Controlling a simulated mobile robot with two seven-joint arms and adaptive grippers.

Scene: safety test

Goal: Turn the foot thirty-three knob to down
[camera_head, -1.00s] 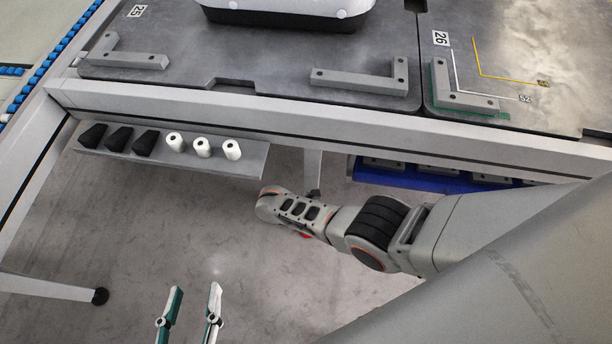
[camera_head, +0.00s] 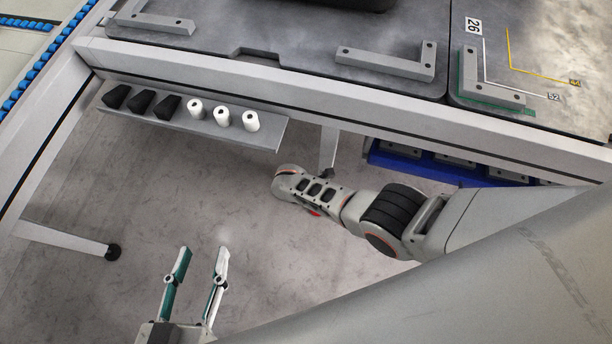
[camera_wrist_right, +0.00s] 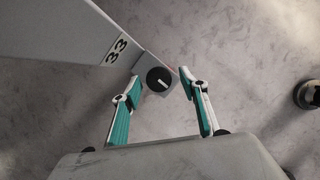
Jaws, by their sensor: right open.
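The black round knob (camera_wrist_right: 158,79) has a white pointer mark and sits on the end of a light grey foot (camera_wrist_right: 75,35) labelled 33 in the right wrist view. The mark lies at a slant, nearer level than upright in the picture. My right gripper (camera_wrist_right: 160,76) is open, with one fingertip on each side of the knob; I cannot tell whether they touch it. In the head view the right gripper is hidden beyond my right arm's wrist. My left gripper (camera_head: 204,250) is open and empty over the floor at lower left.
A workbench frame (camera_head: 300,105) crosses the head view, with a grey shelf (camera_head: 270,135) holding black and white pieces. A blue tray (camera_head: 410,160) hangs to the right. A table leg (camera_head: 60,238) stands at left. A dark round foot (camera_wrist_right: 308,95) is at the right wrist view's right edge.

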